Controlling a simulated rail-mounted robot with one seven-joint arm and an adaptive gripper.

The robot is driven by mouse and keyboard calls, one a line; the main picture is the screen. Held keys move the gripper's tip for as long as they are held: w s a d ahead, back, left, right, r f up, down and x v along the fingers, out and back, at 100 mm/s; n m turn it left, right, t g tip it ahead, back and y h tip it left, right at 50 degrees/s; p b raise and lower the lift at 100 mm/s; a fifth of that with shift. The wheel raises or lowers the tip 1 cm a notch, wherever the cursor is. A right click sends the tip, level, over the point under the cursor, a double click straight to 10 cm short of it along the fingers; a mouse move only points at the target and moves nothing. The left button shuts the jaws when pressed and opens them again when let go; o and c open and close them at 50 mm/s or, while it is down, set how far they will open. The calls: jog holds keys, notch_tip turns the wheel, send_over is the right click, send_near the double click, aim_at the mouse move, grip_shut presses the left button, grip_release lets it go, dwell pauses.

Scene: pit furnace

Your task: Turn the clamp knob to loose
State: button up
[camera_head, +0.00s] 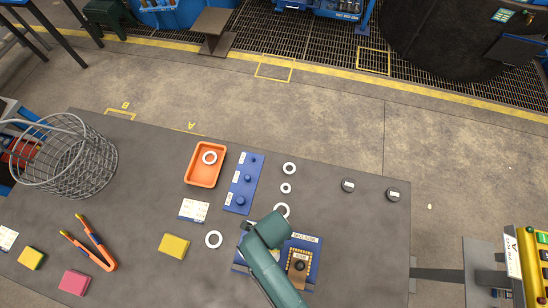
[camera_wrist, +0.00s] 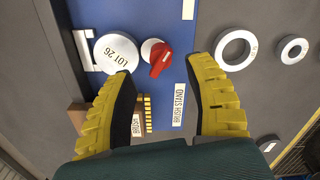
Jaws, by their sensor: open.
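The clamp knob (camera_wrist: 161,62) is red, with a pointed grip on a round white base, and sits on a blue plate (camera_wrist: 160,12). A silver clamp bracket (camera_wrist: 84,50) and a white disc marked LOT 26 (camera_wrist: 116,52) are beside it on the left. My gripper (camera_wrist: 158,70) is open and empty in the wrist view, its yellow-ridged fingers on either side below the knob. The knob appears between and slightly past the fingertips, and I see no contact. In the head view my arm covers the knob and gripper; the blue board (camera_head: 313,262) shows beside it.
A brush stand block (camera_head: 299,263) is close to my gripper. White rings (camera_head: 281,210) lie nearby. The blue peg board (camera_head: 243,184), orange tray (camera_head: 205,178) and yellow block (camera_head: 174,244) are to the left. A wire basket (camera_head: 70,160) stands far left. The table's right side is mostly clear.

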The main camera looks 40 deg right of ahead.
notch_tip(320, 180, down, 5)
jog(key=shift+w+r, duration=0.1)
